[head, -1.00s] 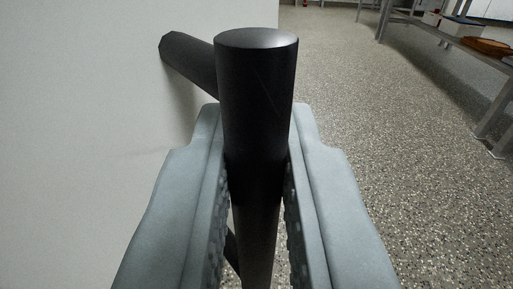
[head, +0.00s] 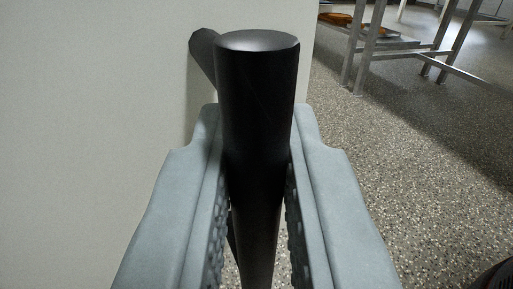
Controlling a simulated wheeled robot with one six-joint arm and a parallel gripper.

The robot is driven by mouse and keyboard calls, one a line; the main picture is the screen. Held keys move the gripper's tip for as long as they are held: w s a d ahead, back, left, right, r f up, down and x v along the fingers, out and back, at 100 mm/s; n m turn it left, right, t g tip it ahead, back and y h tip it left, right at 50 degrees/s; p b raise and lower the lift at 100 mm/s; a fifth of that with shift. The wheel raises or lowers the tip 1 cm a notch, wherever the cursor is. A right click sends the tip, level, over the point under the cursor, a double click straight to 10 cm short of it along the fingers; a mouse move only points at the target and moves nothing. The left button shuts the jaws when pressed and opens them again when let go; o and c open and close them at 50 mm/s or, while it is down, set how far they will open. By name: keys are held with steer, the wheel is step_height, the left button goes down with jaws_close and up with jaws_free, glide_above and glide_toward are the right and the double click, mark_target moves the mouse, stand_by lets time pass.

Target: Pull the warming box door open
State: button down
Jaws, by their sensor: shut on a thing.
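A black bar handle (head: 256,95) stands upright in the middle of the head view. A short black post (head: 203,52) joins it to a flat pale panel, the warming box door (head: 90,110), which fills the left side. My gripper (head: 256,150) is shut on the handle, with one grey finger on each side of the bar. The lower part of the handle runs down between the fingers. The door's right edge shows just right of the handle's top. The rest of the box is out of view.
Speckled floor (head: 400,150) lies open to the right of the door. A metal rack (head: 365,45) with an orange item (head: 337,18) on its low shelf stands at the upper right. A dark object (head: 495,275) shows at the lower right corner.

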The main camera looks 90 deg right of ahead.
steer(key=shift+s+a, duration=0.2)
steer(key=shift+a, duration=0.9)
steer(key=shift+s+a, duration=0.2)
steer(key=shift+a, duration=0.85)
steer(key=c, duration=1.5)
jaws_free()
steer(key=a, duration=1.7)
steer(key=shift+s+a, duration=0.25)
steer(key=shift+s, duration=0.05)
